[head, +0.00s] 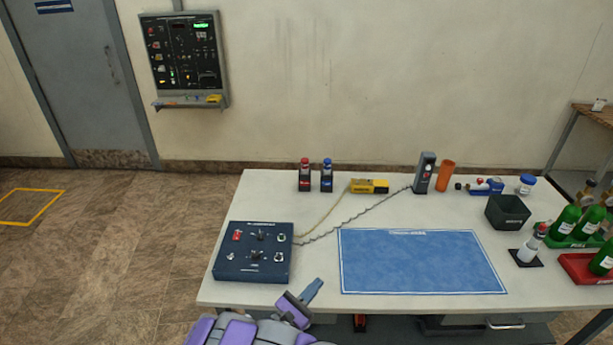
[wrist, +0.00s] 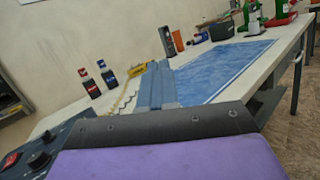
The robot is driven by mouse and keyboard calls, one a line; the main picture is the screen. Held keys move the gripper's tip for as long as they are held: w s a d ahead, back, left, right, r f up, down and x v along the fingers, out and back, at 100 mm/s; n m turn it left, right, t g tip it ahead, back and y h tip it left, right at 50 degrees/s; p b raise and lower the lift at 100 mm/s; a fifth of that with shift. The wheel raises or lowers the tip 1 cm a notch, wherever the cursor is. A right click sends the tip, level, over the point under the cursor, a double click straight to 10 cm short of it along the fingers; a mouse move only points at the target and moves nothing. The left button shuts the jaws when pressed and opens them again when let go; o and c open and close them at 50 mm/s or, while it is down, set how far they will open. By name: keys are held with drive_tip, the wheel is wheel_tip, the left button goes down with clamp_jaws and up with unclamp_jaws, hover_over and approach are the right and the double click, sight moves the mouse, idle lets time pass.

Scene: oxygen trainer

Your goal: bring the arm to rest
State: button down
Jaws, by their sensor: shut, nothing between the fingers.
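My gripper (head: 312,287) shows in the head view at the front edge of the white table (head: 320,215), folded close to my body. Its fingers are shut with nothing between them. In the wrist view the closed fingers (wrist: 158,85) point forward over the table toward the blue mat. The dark blue control box (head: 253,252) is just left of and beyond my gripper in the head view. It also shows at the lower left of the wrist view (wrist: 40,150). The gripper appears apart from the box and from the blue mat (head: 420,262).
A black bin (head: 507,212) and green bottles (head: 566,222) are at right. A panel (head: 184,57) hangs on the wall. Floor at left is clear.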

drive_tip(key=s+d+r+m+g+h, duration=0.2)
drive_tip(key=d+r+m+g, duration=0.35)
drive_tip(key=d+r, duration=0.2)
drive_tip(key=s+d+r+m+g+h, duration=0.2)
drive_tip(key=d+r+m+g+h, duration=0.1)
drive_tip(key=d+r+m+g, duration=0.4)
drive_tip(key=s+d+r+m+g+y, duration=0.45)
drive_tip(key=s+d+g, duration=0.35)
drive_tip(key=s, duration=0.4)
drive_tip(key=s+m+y, duration=0.6)
drive_tip(key=s+y, duration=0.1)
drive_tip(key=s, duration=0.5)
drive_tip(key=s+a+r+m+t+y, duration=0.1)
drive_tip(key=s+a+m+t+y, duration=0.1)
drive_tip(key=s+a+y, duration=0.6)
drive_tip(key=shift+a+r+m+t, duration=0.3)
drive_tip(key=shift+a+t, duration=0.35)
drive_tip(key=shift+a, duration=0.4)
drive_tip(key=shift+d, duration=0.1)
